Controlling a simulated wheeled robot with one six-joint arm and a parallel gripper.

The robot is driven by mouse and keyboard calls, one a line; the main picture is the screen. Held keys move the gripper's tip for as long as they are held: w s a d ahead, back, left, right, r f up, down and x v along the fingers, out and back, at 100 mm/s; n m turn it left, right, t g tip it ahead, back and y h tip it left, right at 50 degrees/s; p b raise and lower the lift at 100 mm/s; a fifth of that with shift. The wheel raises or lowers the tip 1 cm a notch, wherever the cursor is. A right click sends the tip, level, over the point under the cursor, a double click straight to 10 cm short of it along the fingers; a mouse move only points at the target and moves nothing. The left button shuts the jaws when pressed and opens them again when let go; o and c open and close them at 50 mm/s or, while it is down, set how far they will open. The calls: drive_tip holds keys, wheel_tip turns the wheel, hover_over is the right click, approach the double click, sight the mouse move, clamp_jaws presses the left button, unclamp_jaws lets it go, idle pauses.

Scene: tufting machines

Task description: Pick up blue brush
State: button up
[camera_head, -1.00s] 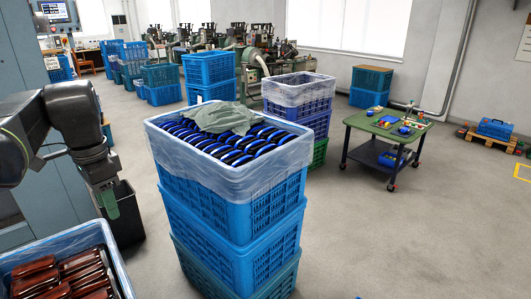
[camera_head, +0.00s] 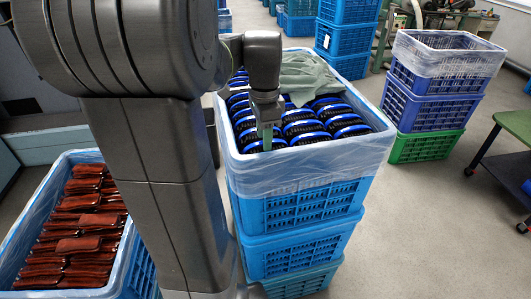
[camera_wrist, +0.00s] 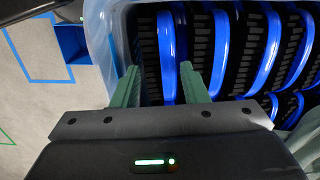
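Several blue brushes with black bristles (camera_head: 302,127) lie in rows in the top crate of a stack. The crate (camera_head: 300,205) is blue and lined with clear plastic. In the head view my gripper (camera_head: 267,140) points down over the crate's near left part. In the wrist view its two green fingers (camera_wrist: 158,80) are apart, open, with a blue brush (camera_wrist: 167,55) showing between and beyond them. No brush is seen held. I cannot tell whether the fingertips touch the brush.
A green-grey cloth (camera_head: 308,75) covers the far brushes. A lined crate of red-brown brushes (camera_head: 45,283) stands at the left. Another crate stack (camera_head: 437,95) and a green-topped cart (camera_head: 515,124) stand at the right, with clear floor between.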

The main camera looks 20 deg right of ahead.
drive_tip(key=shift+d+f, duration=0.15)
drive_tip(key=shift+f, duration=1.2)
drive_tip(key=shift+d+f, duration=0.15)
drive_tip(key=shift+f, duration=1.15)
drive_tip(key=c, duration=0.7)
drive_tip(key=shift+o, duration=0.2)
